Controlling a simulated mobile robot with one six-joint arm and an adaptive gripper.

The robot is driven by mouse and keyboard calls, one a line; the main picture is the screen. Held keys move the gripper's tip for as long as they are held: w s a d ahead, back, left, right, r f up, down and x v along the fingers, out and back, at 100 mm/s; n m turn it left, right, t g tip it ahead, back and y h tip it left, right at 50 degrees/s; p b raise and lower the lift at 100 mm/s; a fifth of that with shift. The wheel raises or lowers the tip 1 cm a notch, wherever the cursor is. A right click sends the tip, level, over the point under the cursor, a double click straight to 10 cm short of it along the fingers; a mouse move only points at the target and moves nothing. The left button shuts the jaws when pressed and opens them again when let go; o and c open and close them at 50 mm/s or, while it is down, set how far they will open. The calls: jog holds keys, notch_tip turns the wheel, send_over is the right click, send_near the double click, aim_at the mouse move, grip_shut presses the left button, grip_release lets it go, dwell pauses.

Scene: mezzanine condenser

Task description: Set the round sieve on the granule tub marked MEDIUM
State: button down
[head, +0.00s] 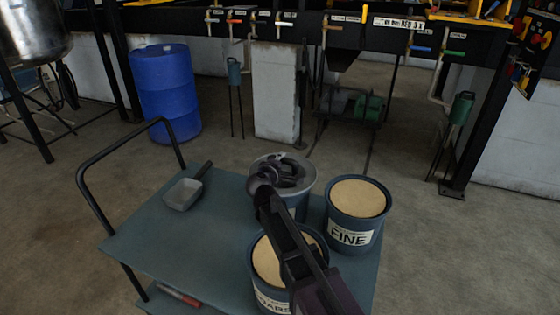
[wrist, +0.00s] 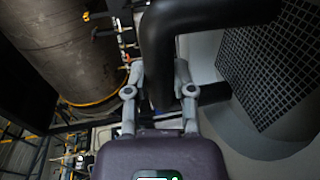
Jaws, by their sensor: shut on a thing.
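The round sieve (head: 306,172) is grey, at the mouth of the rear tub (head: 303,208) on the cart. That tub's label is hidden behind my arm, so I cannot read MEDIUM on it. My gripper (head: 280,176) is over the sieve. In the wrist view my gripper (wrist: 158,82) is shut on the sieve's thick black handle (wrist: 165,45), and the dark mesh of the sieve (wrist: 275,65) with its pale rim fills the right side. I cannot tell whether the sieve rests on the tub or hovers just above it.
The FINE tub (head: 353,228) stands to the right. A tub marked with partly hidden letters (head: 268,297) stands in front; both hold tan granules. A grey scoop (head: 182,194) lies on the cart top (head: 160,240), whose left part is otherwise clear. A black rail (head: 128,145) rises at left.

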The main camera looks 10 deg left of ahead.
jog(key=shift+f+b, duration=0.4)
jog(key=shift+f, duration=0.05)
jog(key=shift+c, duration=2)
grip_release()
